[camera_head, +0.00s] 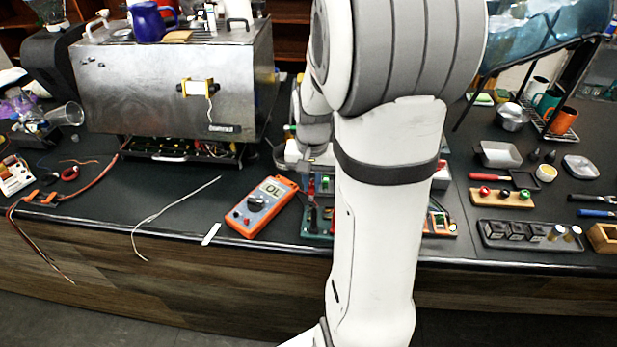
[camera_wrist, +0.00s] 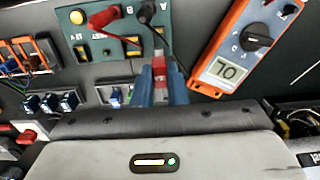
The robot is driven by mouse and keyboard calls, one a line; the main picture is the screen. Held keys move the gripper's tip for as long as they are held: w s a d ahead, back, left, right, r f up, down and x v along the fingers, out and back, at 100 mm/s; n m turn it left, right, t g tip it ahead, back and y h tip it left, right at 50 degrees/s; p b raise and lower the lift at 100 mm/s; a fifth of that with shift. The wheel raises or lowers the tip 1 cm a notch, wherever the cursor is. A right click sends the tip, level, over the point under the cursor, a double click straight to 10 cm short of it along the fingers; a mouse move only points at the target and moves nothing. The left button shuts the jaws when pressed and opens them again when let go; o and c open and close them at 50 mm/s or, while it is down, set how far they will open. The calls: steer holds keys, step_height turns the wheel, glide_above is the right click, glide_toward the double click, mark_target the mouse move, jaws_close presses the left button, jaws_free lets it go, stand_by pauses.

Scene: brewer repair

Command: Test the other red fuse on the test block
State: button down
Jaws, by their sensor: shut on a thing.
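In the wrist view my gripper (camera_wrist: 160,76) is shut on a small red fuse (camera_wrist: 158,62), of which only a part shows between the blue fingers. The fuse is by the near edge of the green test block (camera_wrist: 90,48); I cannot tell whether it touches it. The block carries a red probe (camera_wrist: 104,17) and a black probe (camera_wrist: 146,13). In the head view the test block (camera_head: 318,224) is partly hidden by my arm. The orange multimeter (camera_head: 262,206) lies left of it and reads OL; it also shows in the wrist view (camera_wrist: 246,45).
Several blue pieces (camera_wrist: 50,103) sit near the block. A steel brewer (camera_head: 170,85) stands at the back left. A wooden holder (camera_head: 500,198) and a dark tray (camera_head: 528,247) lie at the right. A loose pale wire (camera_head: 165,212) lies left of the meter.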

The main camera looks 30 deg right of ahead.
mark_target(312, 197)
steer(key=shift+f+b, duration=2.1)
steer(key=shift+f, duration=0.9)
steer(key=shift+r, duration=0.25)
steer(key=shift+s, duration=0.1)
steer(key=shift+f+b, duration=0.6)
steer(key=shift+f, duration=0.2)
steer(key=shift+r, duration=0.1)
stand_by(1.6)
steer(key=shift+r+p, duration=1.9)
steer(key=shift+r, duration=0.55)
